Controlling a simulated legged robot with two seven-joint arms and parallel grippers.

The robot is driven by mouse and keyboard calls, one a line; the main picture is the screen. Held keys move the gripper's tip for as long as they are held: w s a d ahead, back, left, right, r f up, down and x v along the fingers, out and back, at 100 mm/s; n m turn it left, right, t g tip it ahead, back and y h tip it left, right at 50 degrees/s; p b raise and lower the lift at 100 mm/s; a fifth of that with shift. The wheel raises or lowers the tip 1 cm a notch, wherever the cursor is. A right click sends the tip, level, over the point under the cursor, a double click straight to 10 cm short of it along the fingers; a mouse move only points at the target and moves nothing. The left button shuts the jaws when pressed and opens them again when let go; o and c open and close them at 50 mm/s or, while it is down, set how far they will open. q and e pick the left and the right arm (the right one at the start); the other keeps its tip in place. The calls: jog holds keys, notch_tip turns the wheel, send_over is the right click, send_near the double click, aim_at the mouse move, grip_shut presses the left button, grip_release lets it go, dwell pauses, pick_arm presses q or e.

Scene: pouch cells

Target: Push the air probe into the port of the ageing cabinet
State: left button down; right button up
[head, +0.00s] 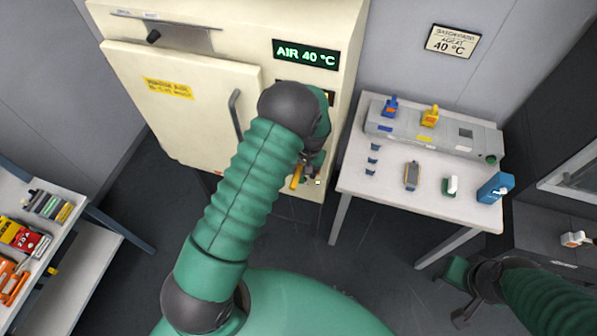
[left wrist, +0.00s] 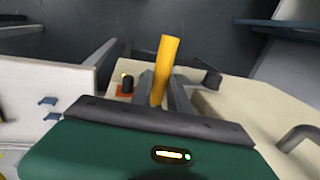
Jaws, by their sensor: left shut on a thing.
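The ageing cabinet (head: 245,38) is cream, with a lit "AIR 40 °C" display, and its door is shut. My left gripper (head: 303,172) is in front of the cabinet's lower right part. It is shut on the yellow air probe (head: 296,177), which also shows in the left wrist view (left wrist: 163,68), sticking out beyond the fingers. A black round fitting on an orange patch (left wrist: 126,86) is beside the fingers in that view; I cannot tell if it is the port. My arm hides much of the cabinet front. My right gripper (head: 461,292) is low at the right, its jaws unclear.
A white table (head: 390,203) right of the cabinet bears a grey rack (head: 430,137), a blue device (head: 494,188) and small items. A shelf with tools (head: 90,248) stands at the left. The cabinet door handle (head: 236,112) juts out beside my left arm.

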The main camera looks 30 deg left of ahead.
pick_arm(q)
jog(key=shift+w+a, duration=0.15)
jog(key=shift+w, duration=0.35)
jog(key=shift+w+a+b, duration=0.1)
jog(key=shift+w+b, duration=0.2)
jog(key=shift+b, duration=0.05)
jog(key=c, duration=1.2)
grip_release()
jog(key=d+r+b, duration=0.1)
jog(key=r, duration=0.4)
jog(key=d+r+b, duration=0.1)
jog(key=r, duration=0.5)
jog(key=w+d+r+b, duration=0.1)
jog(key=r, duration=0.4)
jog(key=shift+d+r, duration=0.15)
jog(key=shift+r, duration=0.05)
jog(key=shift+s+f+b, duration=0.1)
jog(key=shift+s+b, duration=0.05)
jog(key=shift+b, duration=0.15)
